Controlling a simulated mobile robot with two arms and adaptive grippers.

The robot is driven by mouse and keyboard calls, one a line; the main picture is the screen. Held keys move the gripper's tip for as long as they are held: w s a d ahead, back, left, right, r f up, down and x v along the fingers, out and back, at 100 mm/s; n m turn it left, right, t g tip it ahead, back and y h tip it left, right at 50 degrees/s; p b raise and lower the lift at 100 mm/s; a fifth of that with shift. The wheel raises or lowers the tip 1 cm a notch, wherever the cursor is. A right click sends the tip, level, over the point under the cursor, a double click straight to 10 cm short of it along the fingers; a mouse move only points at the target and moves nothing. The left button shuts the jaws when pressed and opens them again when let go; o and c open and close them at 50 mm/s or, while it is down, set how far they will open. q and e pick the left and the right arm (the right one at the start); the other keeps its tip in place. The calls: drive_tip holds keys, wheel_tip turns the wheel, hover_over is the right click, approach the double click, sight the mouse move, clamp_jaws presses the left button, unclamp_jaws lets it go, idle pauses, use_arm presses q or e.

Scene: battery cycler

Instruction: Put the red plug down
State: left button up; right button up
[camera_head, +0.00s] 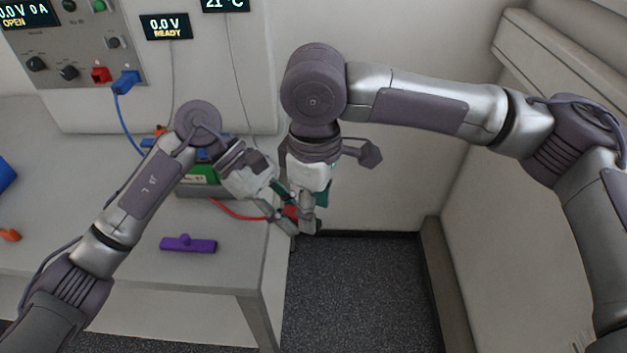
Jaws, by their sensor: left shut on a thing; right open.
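The red plug (291,212) shows as a small red patch at the fingertips of my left gripper (290,214), which is shut on it. A red cable (232,211) runs from the plug back toward the block on the bench. Plug and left gripper are near the right edge of the bench. My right gripper (307,226) points down right beside the plug and is open. It partly hides the plug, and I cannot tell whether it touches it.
The grey bench (120,248) carries a green-and-dark block (203,175), partly hidden by my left arm, and a purple handled piece (188,244). A blue plug (125,82) sits in the cycler panel beside a red socket (101,74). An orange piece (9,235) lies far left. Bare floor (365,290) lies right of the bench.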

drive_tip(key=shift+f, duration=1.3)
drive_tip(key=shift+c, duration=0.3)
drive_tip(key=shift+a, duration=0.1)
clamp_jaws()
use_arm(q)
drive_tip(key=o, duration=0.9)
drive_tip(key=shift+o, duration=0.2)
drive_tip(key=shift+a+r, duration=0.1)
